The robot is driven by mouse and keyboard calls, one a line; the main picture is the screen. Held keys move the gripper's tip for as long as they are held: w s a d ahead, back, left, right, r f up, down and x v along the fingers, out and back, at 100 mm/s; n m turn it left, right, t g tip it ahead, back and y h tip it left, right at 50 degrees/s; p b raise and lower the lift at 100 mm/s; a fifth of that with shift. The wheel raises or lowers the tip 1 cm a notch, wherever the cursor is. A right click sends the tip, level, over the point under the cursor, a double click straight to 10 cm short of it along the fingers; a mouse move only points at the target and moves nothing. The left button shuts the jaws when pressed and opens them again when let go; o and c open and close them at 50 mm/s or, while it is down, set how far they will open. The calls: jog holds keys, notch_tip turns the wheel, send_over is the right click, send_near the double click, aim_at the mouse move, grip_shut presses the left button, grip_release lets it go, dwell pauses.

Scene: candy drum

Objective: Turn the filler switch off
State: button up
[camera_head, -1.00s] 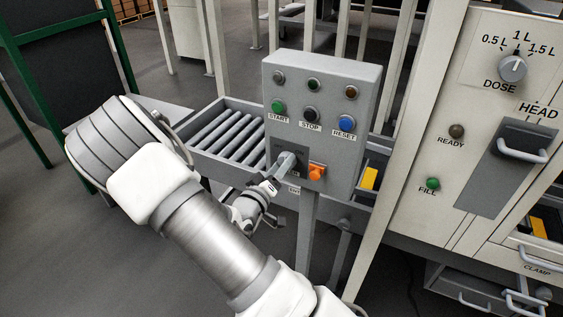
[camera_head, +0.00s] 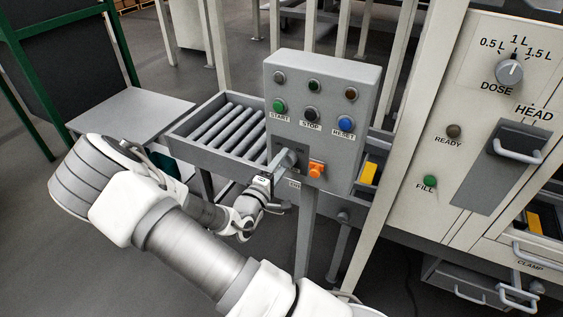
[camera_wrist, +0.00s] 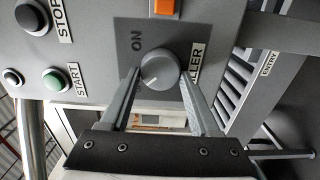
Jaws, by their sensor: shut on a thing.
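The filler switch is a round grey knob (camera_wrist: 161,68) on a dark plate low on the grey control box (camera_head: 322,88). In the wrist view, its white pointer mark points to the lower left. The ON label (camera_wrist: 136,41) is at its upper left, and the FILLER label (camera_wrist: 196,70) is on its right, partly covered by a finger. My gripper (camera_wrist: 163,72) is shut on the knob, one finger on each side. In the head view, my gripper (camera_head: 274,174) meets the knob (camera_head: 287,158) from the lower left. Lettering behind the left finger is mostly hidden.
An orange switch (camera_head: 317,170) sits close beside the knob. START (camera_head: 279,107), STOP (camera_head: 311,114) and RESET (camera_head: 346,123) buttons are above. A roller conveyor (camera_head: 222,132) runs behind the box on the left. The machine cabinet (camera_head: 455,150) stands on the right.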

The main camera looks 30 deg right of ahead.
dwell(0.4)
jog(key=o, duration=1.4)
jog(key=shift+c, duration=0.2)
jog(key=b+v, duration=0.2)
jog(key=v, duration=1.5)
jog(key=shift+s, duration=0.25)
jog(key=shift+w+a+f, duration=0.1)
jog(key=shift+a, duration=0.05)
